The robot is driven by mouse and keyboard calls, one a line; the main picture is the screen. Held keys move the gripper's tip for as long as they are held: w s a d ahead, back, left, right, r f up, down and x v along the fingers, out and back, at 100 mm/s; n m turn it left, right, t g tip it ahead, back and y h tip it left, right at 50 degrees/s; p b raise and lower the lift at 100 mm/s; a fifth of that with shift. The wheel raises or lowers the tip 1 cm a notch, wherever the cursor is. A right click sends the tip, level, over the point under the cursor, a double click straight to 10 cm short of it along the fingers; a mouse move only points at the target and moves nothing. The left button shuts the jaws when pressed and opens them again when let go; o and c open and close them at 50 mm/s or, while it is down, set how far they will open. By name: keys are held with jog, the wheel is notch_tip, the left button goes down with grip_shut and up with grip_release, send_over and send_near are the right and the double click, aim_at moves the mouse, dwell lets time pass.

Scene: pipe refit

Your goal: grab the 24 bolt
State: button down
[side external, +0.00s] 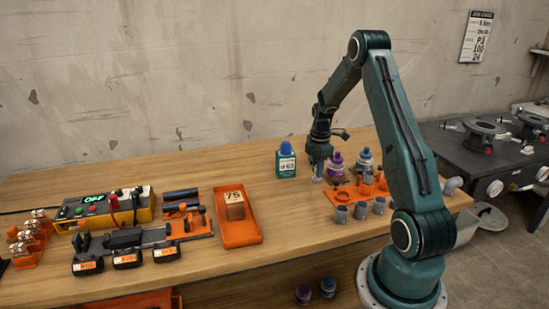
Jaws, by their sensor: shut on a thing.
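My gripper (318,172) points straight down at the table, just right of the blue-capped bottle (286,160) and left of the purple bottle (336,165). Its jaws are shut on a small pale grey piece low between the fingertips. The piece is mostly hidden and too small to identify. No bolt marked 24 can be made out. An orange rack (345,195) with small parts stands just right of my gripper. The wall card (476,37) shows a line that looks like 24.
Several grey pipe fittings (360,210) stand in front of the orange rack. An orange tray (240,232) holds a block marked 75. A power unit (105,208) and black tools (125,245) fill the left. Bare wood lies between tray and rack. A dark bench (470,150) with flanges stands right.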

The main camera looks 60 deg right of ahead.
notch_tip(320, 180, up, 14)
jog(key=shift+r, duration=0.15)
dwell(0.7)
